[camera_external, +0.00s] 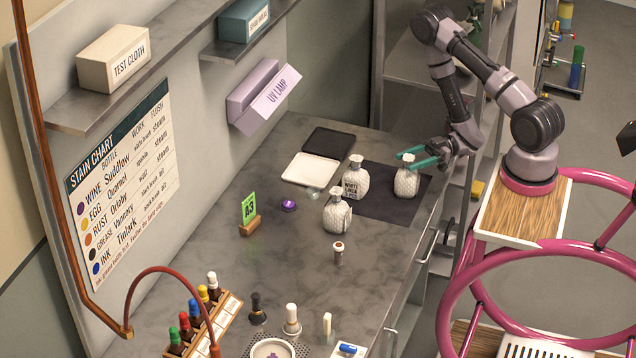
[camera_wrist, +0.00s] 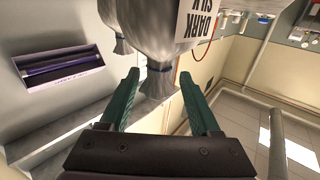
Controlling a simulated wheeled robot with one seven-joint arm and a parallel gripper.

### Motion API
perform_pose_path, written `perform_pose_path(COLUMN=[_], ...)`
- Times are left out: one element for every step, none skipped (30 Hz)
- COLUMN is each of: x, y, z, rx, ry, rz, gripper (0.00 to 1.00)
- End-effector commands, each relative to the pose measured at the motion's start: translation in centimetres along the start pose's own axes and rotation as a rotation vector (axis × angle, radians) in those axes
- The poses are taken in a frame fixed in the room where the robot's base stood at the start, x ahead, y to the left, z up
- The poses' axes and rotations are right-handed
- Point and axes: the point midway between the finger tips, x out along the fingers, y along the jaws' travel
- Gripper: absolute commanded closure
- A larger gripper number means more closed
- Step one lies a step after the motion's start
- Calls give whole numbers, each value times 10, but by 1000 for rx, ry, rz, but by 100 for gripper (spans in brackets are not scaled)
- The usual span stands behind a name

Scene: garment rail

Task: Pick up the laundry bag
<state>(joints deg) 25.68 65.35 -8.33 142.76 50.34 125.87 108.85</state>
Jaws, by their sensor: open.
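Three white, textured laundry bags with tied necks stand on the bench in the external view. One is the right bag (camera_external: 406,183), one the middle bag (camera_external: 355,180), labelled WHITE LINEN, and one the front bag (camera_external: 337,216). My gripper (camera_external: 408,158) is open at the neck of the right bag. In the wrist view, my gripper (camera_wrist: 160,76) has its green fingers on either side of the tied neck of a bag (camera_wrist: 160,30) marked DARK SILK, seen upside down. I cannot tell whether the fingers touch it. Another bag (camera_wrist: 121,44) shows behind it.
A dark mat (camera_external: 390,207) lies under the right and middle bags. Behind them are a white tray (camera_external: 310,169) and a dark tray (camera_external: 329,142). A green sign (camera_external: 249,207), a small capped bottle (camera_external: 338,253) and a bottle rack (camera_external: 205,322) stand nearer.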

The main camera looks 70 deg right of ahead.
Motion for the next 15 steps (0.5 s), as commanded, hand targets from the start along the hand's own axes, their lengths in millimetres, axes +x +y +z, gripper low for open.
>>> perform_pose_path(x=[10, 14, 20, 24, 28, 32, 34, 35, 37, 37, 37, 37, 37, 37, 37], y=[1, 1, 2, 2, 2, 2, 2, 2, 2, 3, 3, 3, 3, 3, 3], z=[0, -1, 0, 0, 0, 0, 0, 0, 0, 0, 0, 0, 0, 0, 0], rx=[-3, -2, -1, 0, 0, -1, -1, -1, -1, -1, -1, -1, -1, -1, -1], ry=[2, 2, 2, 1, 1, 1, 1, 1, 1, 1, 1, 1, 1, 1, 1], rz=[-5, -6, -5, -5, -4, -3, -3, -3, -2, -1, -1, 0, 0, -1, -1], gripper=[36, 36, 36, 36, 36, 36, 36, 36, 36, 36, 36, 36, 36, 36, 36])
